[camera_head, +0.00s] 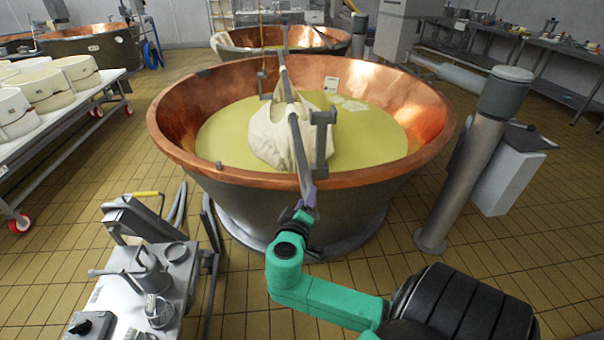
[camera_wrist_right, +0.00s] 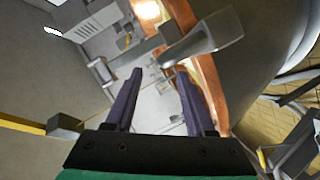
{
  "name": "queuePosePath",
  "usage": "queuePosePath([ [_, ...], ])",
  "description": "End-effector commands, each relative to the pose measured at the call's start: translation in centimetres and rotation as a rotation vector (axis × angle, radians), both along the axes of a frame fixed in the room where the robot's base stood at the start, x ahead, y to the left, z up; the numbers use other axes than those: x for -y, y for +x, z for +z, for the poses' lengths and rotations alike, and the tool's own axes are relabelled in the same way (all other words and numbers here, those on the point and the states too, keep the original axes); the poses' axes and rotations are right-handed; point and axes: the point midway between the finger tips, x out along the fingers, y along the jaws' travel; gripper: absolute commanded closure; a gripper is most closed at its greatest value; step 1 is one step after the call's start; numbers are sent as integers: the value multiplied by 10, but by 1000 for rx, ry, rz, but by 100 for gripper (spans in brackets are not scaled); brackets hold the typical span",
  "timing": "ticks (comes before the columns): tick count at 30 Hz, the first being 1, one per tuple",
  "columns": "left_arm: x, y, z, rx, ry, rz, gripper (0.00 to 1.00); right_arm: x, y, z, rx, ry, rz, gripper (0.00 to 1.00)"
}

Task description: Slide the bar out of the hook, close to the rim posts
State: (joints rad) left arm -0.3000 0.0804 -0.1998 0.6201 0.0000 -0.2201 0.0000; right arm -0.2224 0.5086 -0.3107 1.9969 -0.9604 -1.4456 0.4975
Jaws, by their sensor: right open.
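A long grey bar (camera_head: 292,98) runs over the large copper vat (camera_head: 165,135), crossing the pale cloth bundle (camera_head: 270,135). Its near end reaches the front rim. A dark upright bracket (camera_head: 321,145) stands beside the bar on its right; I cannot tell whether it is a rim post or a hook. A small hook-like piece (camera_head: 262,82) hangs on a line left of the bar. My right gripper (camera_head: 307,190) is at the bar's near end, and its purple fingers are apart in the right wrist view (camera_wrist_right: 158,75). Contact with the bar is unclear. My left gripper is out of view.
Yellow liquid (camera_head: 375,135) fills the vat. A grey post (camera_head: 465,170) stands right of it. A metal control cart (camera_head: 150,280) is at the front left, and a table (camera_head: 75,120) with white cheese wheels is at the left.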

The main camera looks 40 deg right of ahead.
Motion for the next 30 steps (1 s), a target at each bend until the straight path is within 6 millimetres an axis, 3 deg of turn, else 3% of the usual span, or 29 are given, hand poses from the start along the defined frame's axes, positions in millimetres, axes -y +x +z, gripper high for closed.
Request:
queuePosePath([
  [3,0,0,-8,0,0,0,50,-23,-16,3,1,4,1,45],
  [9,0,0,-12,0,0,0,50,-48,-33,12,2,-1,-1,45],
  [26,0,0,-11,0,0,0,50,-50,-36,15,2,-2,-3,45],
  [28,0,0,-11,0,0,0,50,-50,-34,11,-9,-1,2,45],
  [30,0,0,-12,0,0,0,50,-50,-28,-8,-58,5,24,45],
])
